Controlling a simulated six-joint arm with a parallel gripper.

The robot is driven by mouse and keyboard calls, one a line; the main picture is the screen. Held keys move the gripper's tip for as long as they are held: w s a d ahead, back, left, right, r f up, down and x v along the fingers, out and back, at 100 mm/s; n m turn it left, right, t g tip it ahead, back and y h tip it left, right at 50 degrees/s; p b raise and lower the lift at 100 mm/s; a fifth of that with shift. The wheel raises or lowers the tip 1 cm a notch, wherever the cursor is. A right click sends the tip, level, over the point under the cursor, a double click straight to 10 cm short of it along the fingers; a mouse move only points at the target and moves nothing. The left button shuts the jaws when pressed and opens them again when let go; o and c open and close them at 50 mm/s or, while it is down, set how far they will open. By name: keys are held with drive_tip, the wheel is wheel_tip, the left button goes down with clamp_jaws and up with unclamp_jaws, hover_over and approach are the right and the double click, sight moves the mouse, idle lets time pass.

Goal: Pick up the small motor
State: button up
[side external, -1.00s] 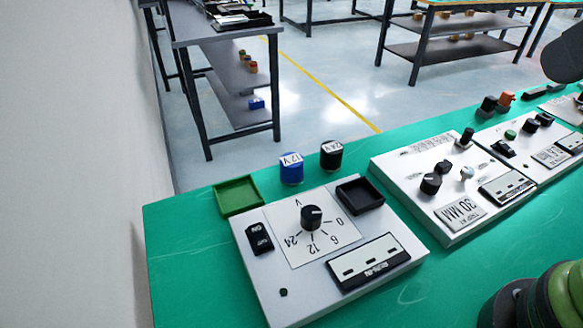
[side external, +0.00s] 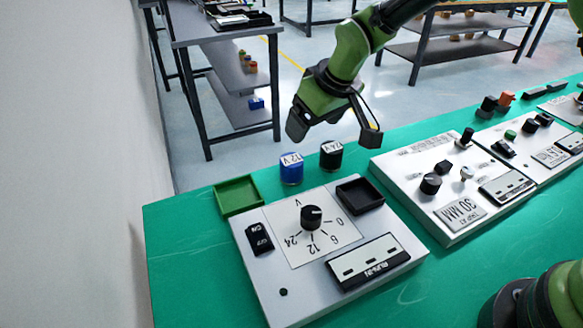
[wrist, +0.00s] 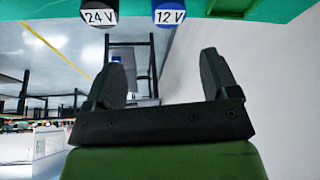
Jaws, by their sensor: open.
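Two short cylinders stand upright side by side on the green table: a blue one (side external: 291,172) marked 12 V and a black one (side external: 331,159) marked 24 V. They look close in size, and I cannot tell from the views which is the small motor. In the wrist view the black cylinder (wrist: 99,14) and the blue cylinder (wrist: 169,13) show at the top edge, partly cut off. My gripper (side external: 334,130) is open and empty, above the two cylinders and apart from them. Its spread fingers also show in the wrist view (wrist: 166,62).
A white panel (side external: 285,283) with a dial marked 0 to 24, an ON switch (side external: 260,239) and a black square tray (side external: 360,195) lies in front. A green tray (side external: 238,197) is left of the cylinders. More control panels (side external: 455,232) stand to the right.

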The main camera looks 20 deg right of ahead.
sight(292, 160)
drive_tip(key=x, duration=0.8)
drive_tip(key=a+x, duration=0.1)
drive_tip(key=x, duration=0.3)
drive_tip(key=shift+s+a+f, duration=0.1)
drive_tip(key=shift+s+f, duration=0.1)
drive_tip(key=shift+s, duration=0.15)
drive_tip(key=c, duration=1.1)
